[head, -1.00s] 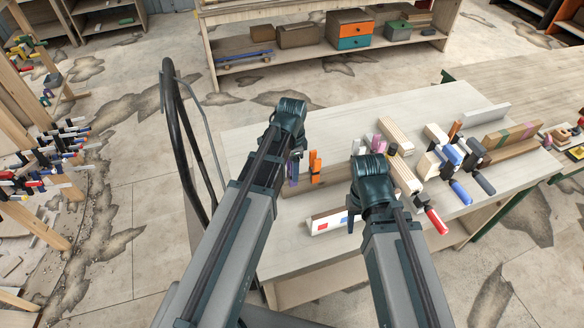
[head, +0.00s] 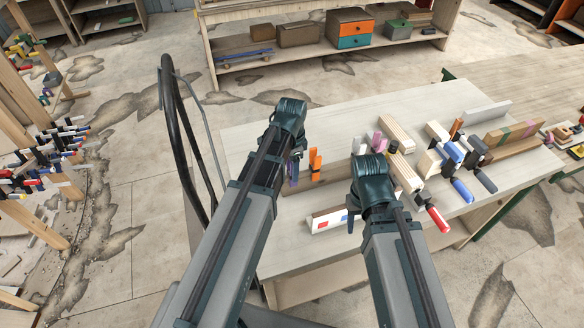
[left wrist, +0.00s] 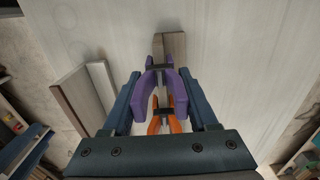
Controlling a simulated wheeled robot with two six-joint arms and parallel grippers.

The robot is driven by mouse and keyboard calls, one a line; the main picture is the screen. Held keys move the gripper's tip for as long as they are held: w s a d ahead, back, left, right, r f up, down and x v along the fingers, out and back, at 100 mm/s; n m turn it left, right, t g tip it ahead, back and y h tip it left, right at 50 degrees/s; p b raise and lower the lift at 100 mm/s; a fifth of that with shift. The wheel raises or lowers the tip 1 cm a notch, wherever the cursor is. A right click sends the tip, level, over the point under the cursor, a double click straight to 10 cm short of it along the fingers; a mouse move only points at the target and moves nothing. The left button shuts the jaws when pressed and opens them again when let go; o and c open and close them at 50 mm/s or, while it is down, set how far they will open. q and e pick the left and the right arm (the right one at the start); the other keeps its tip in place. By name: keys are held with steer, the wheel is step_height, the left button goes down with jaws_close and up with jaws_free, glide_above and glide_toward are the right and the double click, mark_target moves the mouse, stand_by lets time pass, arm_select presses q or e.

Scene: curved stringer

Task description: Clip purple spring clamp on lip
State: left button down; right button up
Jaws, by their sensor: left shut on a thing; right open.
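The purple spring clamp (left wrist: 161,84) is between the two fingers of my left gripper (left wrist: 163,92), which is shut on it. In the left wrist view its dark jaws are at the near end of a thin wooden strip (left wrist: 172,48); I cannot tell if they grip it. Part of the purple clamp shows below my left wrist in the head view (head: 293,172). An orange spring clamp (head: 315,163) stands just right of it, and shows below it in the left wrist view (left wrist: 166,122). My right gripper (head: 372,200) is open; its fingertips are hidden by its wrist.
The far left of the bench is clear.

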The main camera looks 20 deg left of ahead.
arm_select(q)
steer(key=shift+c, duration=0.5)
jaws_free()
step_height(320, 180, up, 14)
steer(key=p, duration=1.3)
steer(key=shift+p, duration=0.4)
arm_select(e)
step_height(320, 180, up, 14)
arm_select(q)
steer(key=shift+f, duration=0.15)
arm_select(e)
steer(key=shift+f, duration=0.1)
